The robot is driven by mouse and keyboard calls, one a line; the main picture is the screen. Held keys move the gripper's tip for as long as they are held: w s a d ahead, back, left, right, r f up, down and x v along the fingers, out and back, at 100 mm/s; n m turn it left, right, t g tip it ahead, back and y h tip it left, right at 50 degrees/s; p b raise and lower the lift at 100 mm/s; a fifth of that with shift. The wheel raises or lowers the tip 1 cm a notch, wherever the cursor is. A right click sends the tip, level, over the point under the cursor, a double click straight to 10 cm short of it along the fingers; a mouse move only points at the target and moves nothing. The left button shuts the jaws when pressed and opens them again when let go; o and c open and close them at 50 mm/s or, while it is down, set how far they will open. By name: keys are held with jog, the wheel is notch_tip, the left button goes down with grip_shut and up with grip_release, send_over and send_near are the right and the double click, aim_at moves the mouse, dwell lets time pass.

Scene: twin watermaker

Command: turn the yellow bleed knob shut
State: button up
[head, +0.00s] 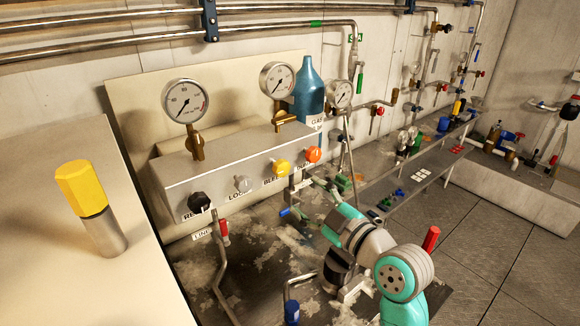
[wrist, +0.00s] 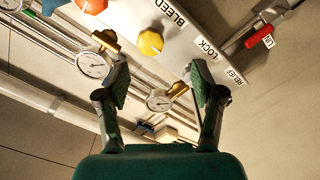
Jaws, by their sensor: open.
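The yellow bleed knob (head: 281,168) is on the front of a grey panel box (head: 225,165), between a silver knob and an orange knob, above a partly covered BLEED label. In the wrist view the yellow knob (wrist: 150,42) shows beyond the fingertips, roughly between them sideways, next to the BLEED label. My gripper (wrist: 160,75) is open, with nothing between its two fingers. In the head view my gripper (head: 308,190) is just right of and below the yellow knob, apart from it. Its fingers are small and partly hard to make out there.
An orange knob (head: 313,154) is close to the right, a silver knob (head: 243,184) and black knob (head: 198,202) to the left. Two gauges (head: 185,101) (head: 277,79) stand on the box. A blue bottle (head: 308,90) is behind. A yellow-capped post (head: 90,205) stands at left.

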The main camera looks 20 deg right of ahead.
aim_at(284, 170)
jog(key=shift+n, duration=0.4)
jog(key=x, duration=0.3)
jog(key=r+x, duration=0.1)
jog(key=x, duration=0.7)
jog(key=shift+w+d+r, duration=0.15)
jog(key=shift+d+r, duration=0.1)
jog(key=shift+r, duration=0.05)
jog(key=c, duration=1.2)
jog(key=shift+o, duration=0.3)
